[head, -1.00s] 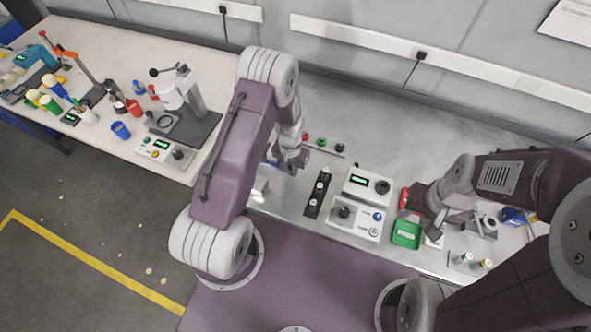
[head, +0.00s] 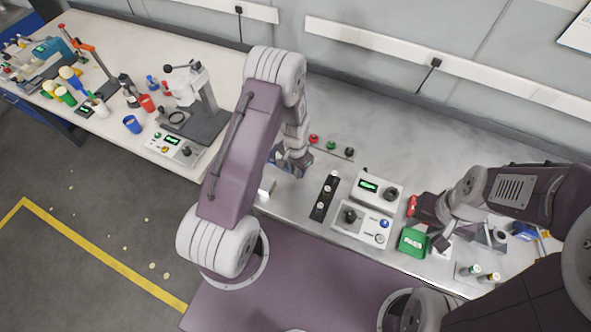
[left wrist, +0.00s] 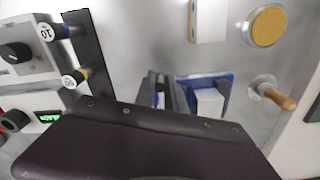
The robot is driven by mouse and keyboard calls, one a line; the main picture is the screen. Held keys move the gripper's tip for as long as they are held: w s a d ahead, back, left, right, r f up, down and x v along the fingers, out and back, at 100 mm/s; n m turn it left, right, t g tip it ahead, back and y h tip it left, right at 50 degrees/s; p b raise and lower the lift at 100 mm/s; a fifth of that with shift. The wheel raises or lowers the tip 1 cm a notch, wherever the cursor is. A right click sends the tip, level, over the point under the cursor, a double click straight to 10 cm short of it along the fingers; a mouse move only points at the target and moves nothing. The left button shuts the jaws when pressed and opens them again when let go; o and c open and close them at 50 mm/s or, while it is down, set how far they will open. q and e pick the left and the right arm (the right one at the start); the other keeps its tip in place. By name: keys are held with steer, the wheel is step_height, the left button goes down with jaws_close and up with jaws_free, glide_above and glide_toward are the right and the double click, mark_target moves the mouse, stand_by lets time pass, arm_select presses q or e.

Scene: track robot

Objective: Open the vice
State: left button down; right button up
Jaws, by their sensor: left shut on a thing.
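The vice (left wrist: 222,82) shows in the left wrist view as a blue body with pale grey blocks, just beyond my gripper's edge. My left gripper (left wrist: 166,94) has its dark fingers at the vice's left side, close together and shut on a part of it. The gripped part is mostly hidden by the fingers. In the head view my left gripper (head: 293,163) points down at the bench, and my left arm hides the vice there. My right gripper (head: 440,240) is beside a green PASS bin; its finger gap is unclear.
A black strip with several capped cylinders (head: 325,197) and two knobbed instrument boxes (head: 360,219) stand right of my left gripper. A wooden-handled tool (left wrist: 275,92) stands right of the vice. A white block (left wrist: 208,20) and a round tan-topped piece (left wrist: 268,25) lie beyond it.

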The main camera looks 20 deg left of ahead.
arm_select(q)
steer(key=c, duration=1.6)
jaws_free()
steer(key=shift+w+r, duration=0.1)
steer(key=shift+w, duration=0.1)
steer(key=shift+o, duration=1)
steer(key=shift+s, duration=0.1)
step_height(320, 180, up, 9)
steer(key=shift+b, duration=0.75)
